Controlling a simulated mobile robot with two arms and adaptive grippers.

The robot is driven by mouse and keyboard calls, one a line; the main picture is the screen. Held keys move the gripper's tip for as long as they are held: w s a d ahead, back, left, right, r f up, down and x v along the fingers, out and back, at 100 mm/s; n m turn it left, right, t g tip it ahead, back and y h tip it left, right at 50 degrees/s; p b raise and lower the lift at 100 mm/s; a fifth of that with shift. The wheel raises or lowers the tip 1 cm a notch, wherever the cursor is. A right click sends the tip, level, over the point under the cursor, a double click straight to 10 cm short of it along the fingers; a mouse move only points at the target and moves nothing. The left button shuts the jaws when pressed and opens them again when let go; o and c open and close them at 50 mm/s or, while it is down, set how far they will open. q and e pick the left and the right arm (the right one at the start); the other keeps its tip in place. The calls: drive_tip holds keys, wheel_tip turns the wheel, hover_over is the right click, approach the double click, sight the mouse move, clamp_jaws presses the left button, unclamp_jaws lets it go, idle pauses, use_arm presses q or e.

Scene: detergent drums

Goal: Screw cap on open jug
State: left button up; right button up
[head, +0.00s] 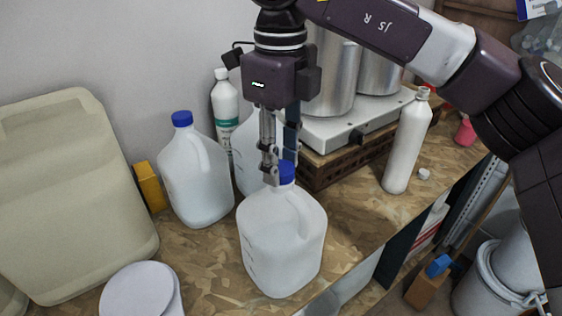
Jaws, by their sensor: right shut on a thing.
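A translucent white jug (282,240) stands upright near the front edge of the wooden bench. A blue cap (287,173) is at its mouth, and my right gripper (278,172) points down from above, shut on this cap. The fingers partly cover the cap and the jug's neck, so I cannot tell how the cap sits on the thread. A second jug (196,180) with a blue cap (182,118) stands behind to the left. A third jug (246,155) is mostly hidden behind my right gripper. My left gripper is out of view.
A large beige canister (70,195) and a white round lid (140,290) are at the left. Metal pots on a hotplate (350,127) stand behind. Bench is clear right of the front jug.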

drive_tip(key=m, duration=0.3)
drive_tip(key=shift+f+b, duration=0.15)
drive_tip(key=shift+b, duration=0.2)
drive_tip(key=m+b, duration=0.1)
drive_tip(key=m, duration=0.2)
drive_tip(key=shift+f, duration=0.15)
drive_tip(key=m+b, duration=0.1)
drive_tip(key=m, duration=0.1)
drive_tip(key=shift+m, duration=0.4)
drive_tip(key=o, duration=1)
drive_tip(key=shift+r, duration=0.4)
